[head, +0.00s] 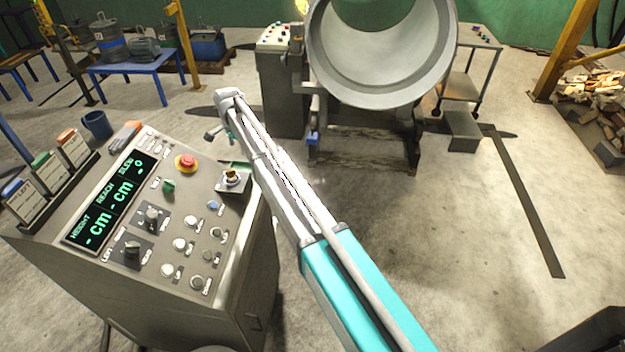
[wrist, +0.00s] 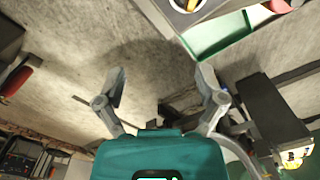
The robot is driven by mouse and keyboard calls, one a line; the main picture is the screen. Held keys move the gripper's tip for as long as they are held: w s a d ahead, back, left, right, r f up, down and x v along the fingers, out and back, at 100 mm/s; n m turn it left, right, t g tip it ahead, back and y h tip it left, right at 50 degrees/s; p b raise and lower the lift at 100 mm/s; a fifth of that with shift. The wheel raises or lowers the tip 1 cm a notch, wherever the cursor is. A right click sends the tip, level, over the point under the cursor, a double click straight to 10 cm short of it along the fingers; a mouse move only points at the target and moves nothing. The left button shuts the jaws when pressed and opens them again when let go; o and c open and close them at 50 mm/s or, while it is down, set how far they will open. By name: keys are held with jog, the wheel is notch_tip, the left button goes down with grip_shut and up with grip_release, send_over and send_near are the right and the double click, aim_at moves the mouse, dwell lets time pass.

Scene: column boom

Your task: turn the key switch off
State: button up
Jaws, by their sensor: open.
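The key switch (head: 232,178) sits on a small raised plate at the far right corner of the grey control console (head: 215,260). It has a yellow part over a dark and white round body. In the wrist view only part of the switch (wrist: 187,4) shows, cut off by the top edge, with a yellow piece inside a pale ring. My gripper (wrist: 162,84) is open and empty, its two fingers spread wide over the floor. It is apart from the switch. In the head view my arm mostly hides it. I cannot tell which position the key is in.
A red emergency button (head: 186,163), a green knob (head: 168,186) and several other knobs crowd the console top. A green strip (wrist: 218,38) edges the console near the switch. A large grey drum (head: 385,50) stands behind.

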jog(key=s+d+f+n+b, duration=0.1)
jog(key=s+d, duration=0.2)
jog(key=d, duration=0.5)
jog(key=s+d+f+n+b, duration=0.1)
jog(key=s+d+f, duration=0.1)
jog(key=d, duration=0.7)
jog(key=s+d+f+n+b, duration=0.1)
jog(key=s+d, duration=0.3)
jog(key=d, duration=0.5)
jog(key=shift+s+f+n+b, duration=0.2)
jog(key=shift+s+n+b, duration=0.2)
jog(key=shift+b, duration=0.2)
jog(key=s+d+f+n+b, duration=0.2)
jog(key=s+d, duration=0.8)
jog(key=s+d+f+n+b, duration=0.2)
jog(key=s+d+f+b, duration=0.1)
jog(key=s+d, duration=0.7)
jog(key=shift+d+f, duration=0.15)
jog(key=shift+d, duration=0.25)
jog(key=shift+s, duration=0.1)
